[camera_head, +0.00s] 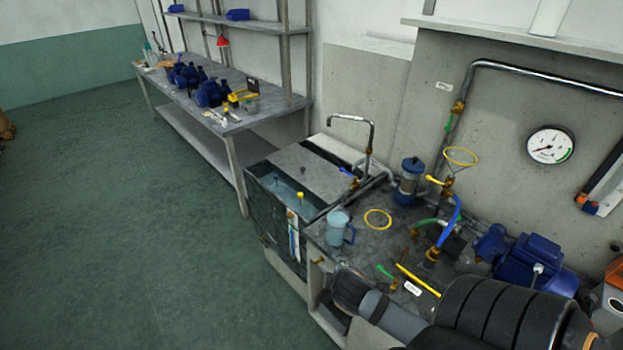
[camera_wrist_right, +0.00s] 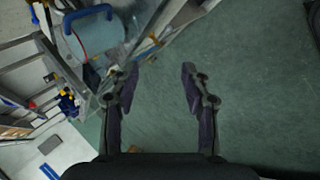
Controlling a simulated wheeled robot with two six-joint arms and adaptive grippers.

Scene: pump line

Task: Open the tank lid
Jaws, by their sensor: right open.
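The tank (camera_head: 272,215) stands in the middle of the head view, at the left end of the pump bench. Its lid looks like a flat grey plate (camera_head: 305,168) lying over the back part of the top, with a small dark knob or handle on it. Water shows in front of and left of the plate. I cannot tell exactly how the lid is seated. My right gripper (camera_wrist_right: 160,76) is open and empty in the right wrist view, with green floor between its fingers. A blue-handled jug (camera_wrist_right: 95,38) is beyond its left finger. My left gripper is not in view.
A clear jug (camera_head: 340,226) and a yellow ring (camera_head: 377,219) are on the bench right of the tank. A bent metal spout (camera_head: 352,119) rises behind the tank. Valves, hoses and a blue pump (camera_head: 528,262) crowd the right. The green floor (camera_head: 130,210) at left is clear.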

